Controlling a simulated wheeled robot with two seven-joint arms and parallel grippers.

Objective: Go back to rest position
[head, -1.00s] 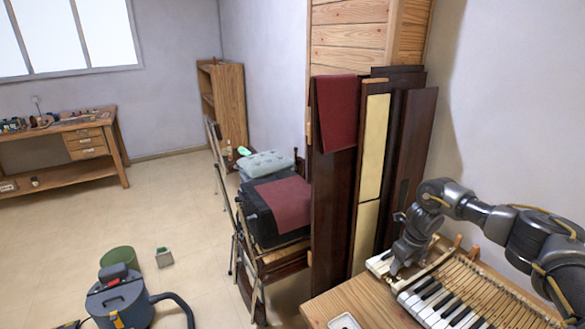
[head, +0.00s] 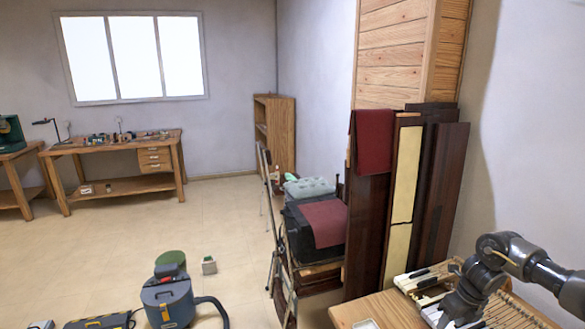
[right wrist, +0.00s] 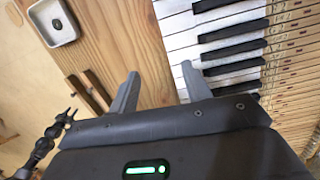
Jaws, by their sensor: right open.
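My right arm comes in from the right in the head view, and its gripper (head: 438,316) is low at the piano keyboard, partly cut by the bottom edge. In the right wrist view my right gripper (right wrist: 160,76) is open, its two fingers apart with nothing between them. The piano keys (right wrist: 215,42), white and black, lie beyond the right finger, over the wooden bench top (right wrist: 130,35). In the head view some keys (head: 428,277) show behind the gripper; others are hidden by it. I cannot tell the gripper's height above the keys.
A small metal tray (right wrist: 52,22) sits on the bench top. Dark panels (head: 437,190) lean against the wall behind the bench. A folding chair (head: 278,250) with stacked items stands beside them.

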